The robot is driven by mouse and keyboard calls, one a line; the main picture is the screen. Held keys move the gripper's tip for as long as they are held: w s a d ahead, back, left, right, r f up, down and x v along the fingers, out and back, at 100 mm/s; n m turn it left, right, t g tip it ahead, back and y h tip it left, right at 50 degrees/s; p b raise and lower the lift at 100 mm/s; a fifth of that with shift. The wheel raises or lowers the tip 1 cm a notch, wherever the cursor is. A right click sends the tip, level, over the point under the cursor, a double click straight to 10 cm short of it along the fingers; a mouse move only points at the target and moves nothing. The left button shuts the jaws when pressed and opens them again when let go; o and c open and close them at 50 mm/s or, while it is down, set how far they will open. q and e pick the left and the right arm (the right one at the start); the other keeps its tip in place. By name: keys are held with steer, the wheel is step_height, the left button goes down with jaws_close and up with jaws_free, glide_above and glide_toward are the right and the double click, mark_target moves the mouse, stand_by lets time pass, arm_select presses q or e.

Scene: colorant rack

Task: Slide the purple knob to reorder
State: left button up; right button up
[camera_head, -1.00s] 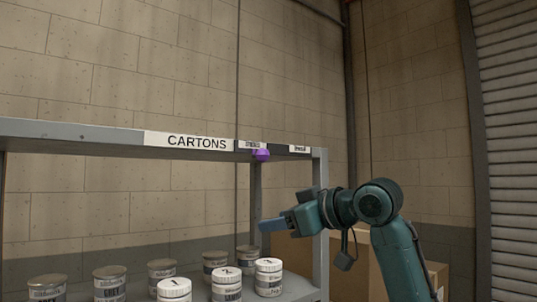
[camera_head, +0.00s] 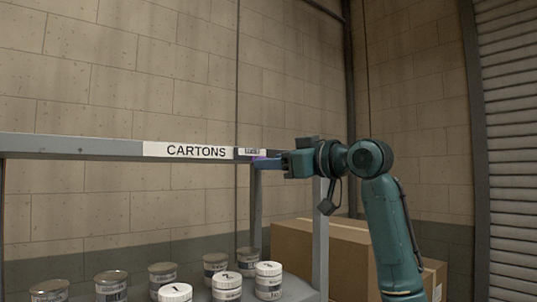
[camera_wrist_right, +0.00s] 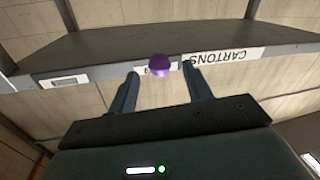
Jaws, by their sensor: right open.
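The purple knob (camera_wrist_right: 159,66) sits on the front edge of the upper shelf, over a small white label, in the right wrist view. In the head view only a sliver of the knob (camera_head: 259,158) shows beside the gripper's tip. My right gripper (camera_head: 268,163) is at the shelf edge. In the right wrist view its two fingers (camera_wrist_right: 158,88) are apart, with the knob between and just beyond their tips. Whether they touch it I cannot tell. My left gripper is not in view.
The shelf edge (camera_head: 75,146) carries a CARTONS label (camera_head: 186,151) left of the knob. Another small label (camera_wrist_right: 66,82) is on the edge. Several lidded tins (camera_head: 228,287) stand on the lower shelf. Cardboard boxes (camera_head: 348,262) are behind the rack's right post (camera_head: 321,240).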

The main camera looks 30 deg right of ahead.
steer(key=shift+x, duration=1.15)
steer(key=shift+c, duration=0.5)
jaws_close()
